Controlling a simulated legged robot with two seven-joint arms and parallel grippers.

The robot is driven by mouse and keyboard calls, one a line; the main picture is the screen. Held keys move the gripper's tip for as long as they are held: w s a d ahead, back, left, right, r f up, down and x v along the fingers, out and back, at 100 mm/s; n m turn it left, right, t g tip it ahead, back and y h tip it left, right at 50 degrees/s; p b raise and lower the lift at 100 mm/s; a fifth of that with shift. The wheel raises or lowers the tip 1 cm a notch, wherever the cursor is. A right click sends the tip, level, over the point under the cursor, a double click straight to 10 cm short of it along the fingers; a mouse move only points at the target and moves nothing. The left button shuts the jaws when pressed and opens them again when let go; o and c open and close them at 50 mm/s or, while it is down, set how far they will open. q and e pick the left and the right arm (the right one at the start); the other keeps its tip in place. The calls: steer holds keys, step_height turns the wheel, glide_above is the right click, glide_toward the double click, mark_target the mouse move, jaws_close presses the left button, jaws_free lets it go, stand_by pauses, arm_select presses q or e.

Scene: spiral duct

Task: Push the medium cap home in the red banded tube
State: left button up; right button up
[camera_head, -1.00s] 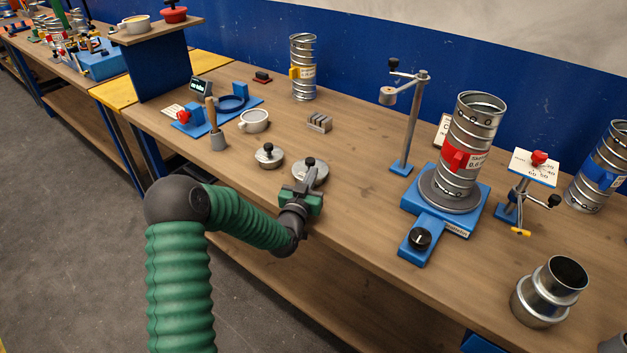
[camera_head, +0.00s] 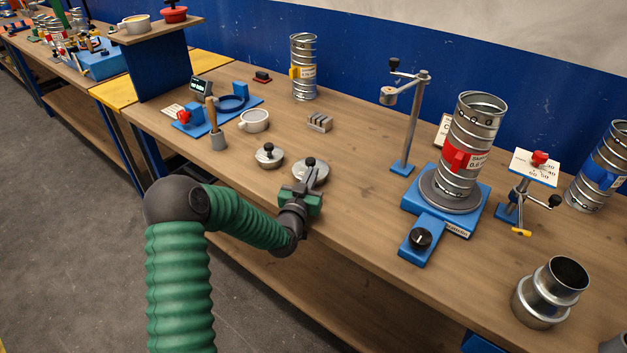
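The red banded tube (camera_head: 475,130) is a ribbed metal duct with a red band, standing on a round plate on a blue base. Its top end is open. Two round silver caps with black knobs lie near the table's front edge: a smaller one (camera_head: 268,158) and a somewhat larger one (camera_head: 322,172). I cannot tell for certain which is the medium cap. My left gripper (camera_head: 300,182) is at the larger cap's near side and hides part of it, just below its knob. Whether its fingers touch or grip the knob cannot be made out. My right gripper is not in view.
A grey post with a side arm (camera_head: 405,125) stands left of the tube. A black knob (camera_head: 420,239) sits on the base's front. Right are a small sign stand (camera_head: 534,168), a blue banded tube (camera_head: 600,170) and a stepped metal fitting (camera_head: 550,292). Bare wood lies between caps and base.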

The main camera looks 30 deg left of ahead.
arm_select(q)
steer(key=o, duration=1)
